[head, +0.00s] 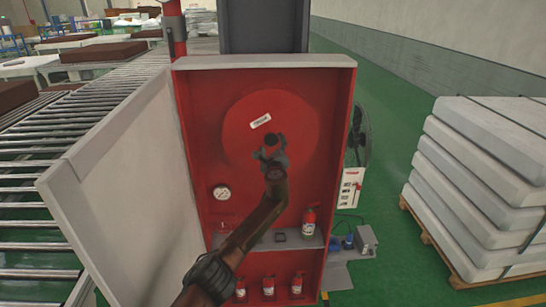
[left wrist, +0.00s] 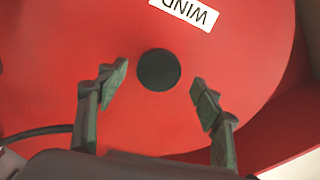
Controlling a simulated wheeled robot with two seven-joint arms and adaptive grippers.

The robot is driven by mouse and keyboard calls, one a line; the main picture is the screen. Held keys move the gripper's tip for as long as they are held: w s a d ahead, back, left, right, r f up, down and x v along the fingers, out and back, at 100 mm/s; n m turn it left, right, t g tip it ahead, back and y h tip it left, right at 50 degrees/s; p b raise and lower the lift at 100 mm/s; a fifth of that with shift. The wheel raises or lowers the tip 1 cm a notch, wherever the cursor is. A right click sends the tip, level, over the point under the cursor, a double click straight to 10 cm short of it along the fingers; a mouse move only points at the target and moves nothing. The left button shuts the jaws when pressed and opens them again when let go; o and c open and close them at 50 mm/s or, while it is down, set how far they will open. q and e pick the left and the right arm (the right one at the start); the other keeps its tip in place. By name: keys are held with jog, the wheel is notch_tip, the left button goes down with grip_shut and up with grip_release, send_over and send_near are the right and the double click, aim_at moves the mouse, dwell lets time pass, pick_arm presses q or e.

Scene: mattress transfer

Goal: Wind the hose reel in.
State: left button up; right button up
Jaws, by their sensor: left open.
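The hose reel is a round red disc (head: 243,112) in the red cabinet (head: 205,140), with a white label that reads "WIND" in the left wrist view (left wrist: 184,10). A round black knob (left wrist: 159,70) sits on the red disc (left wrist: 245,60). My left gripper (head: 271,153) is in front of the disc below its label, open and empty. In the left wrist view its fingers (left wrist: 158,76) stand either side of the knob, apart from it. A dark hose-like strip (left wrist: 38,134) shows at the lower left. My right gripper is not in view.
The cabinet's white door (head: 120,190) stands open to the left, beside a roller conveyor (head: 30,190). A gauge (head: 221,192) and several fire extinguishers (head: 308,221) are inside.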

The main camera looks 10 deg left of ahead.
pick_arm(q)
jog(key=shift+s, duration=0.45)
jog(key=v, duration=0.9)
jog(key=shift+s, duration=0.2)
